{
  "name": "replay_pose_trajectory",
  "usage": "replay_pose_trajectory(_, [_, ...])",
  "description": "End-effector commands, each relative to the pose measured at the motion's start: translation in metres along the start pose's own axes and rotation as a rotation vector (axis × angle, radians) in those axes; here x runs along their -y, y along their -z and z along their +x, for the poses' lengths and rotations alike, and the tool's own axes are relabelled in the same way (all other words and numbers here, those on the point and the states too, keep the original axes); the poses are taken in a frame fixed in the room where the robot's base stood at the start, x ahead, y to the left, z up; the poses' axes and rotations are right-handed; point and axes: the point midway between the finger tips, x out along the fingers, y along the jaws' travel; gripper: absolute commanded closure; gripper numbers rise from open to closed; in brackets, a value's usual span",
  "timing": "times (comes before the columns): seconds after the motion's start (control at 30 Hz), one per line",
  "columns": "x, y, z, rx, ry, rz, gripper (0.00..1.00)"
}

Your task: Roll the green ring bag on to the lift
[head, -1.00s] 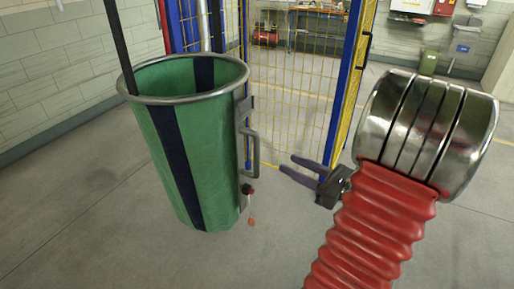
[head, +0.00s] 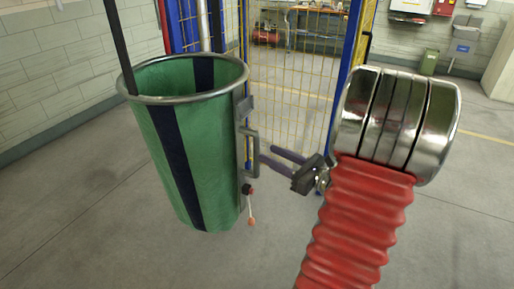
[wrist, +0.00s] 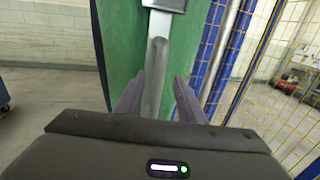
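The green ring bag (head: 215,150) stands upright on the floor at left in the head view, with a metal ring rim and a dark vertical stripe. A grey handle (head: 254,150) sticks out on its right side; it also shows in the wrist view (wrist: 156,75). My gripper (head: 268,157) is at the handle's height. In the wrist view its two purple fingers (wrist: 156,97) are apart, one on each side of the handle, with gaps showing. The lift cannot be made out for certain.
A yellow mesh fence (head: 290,90) with blue posts stands close behind the bag. A block wall (head: 50,90) is at left. The floor in front is clear.

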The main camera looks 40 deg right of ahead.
Motion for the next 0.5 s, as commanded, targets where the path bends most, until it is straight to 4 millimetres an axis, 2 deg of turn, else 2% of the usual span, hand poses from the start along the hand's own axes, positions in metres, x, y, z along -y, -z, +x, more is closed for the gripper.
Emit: replay_pose_trajectory(0.5, [-0.001, 0.0, 0.06, -0.001, -0.002, 0.0, 0.64])
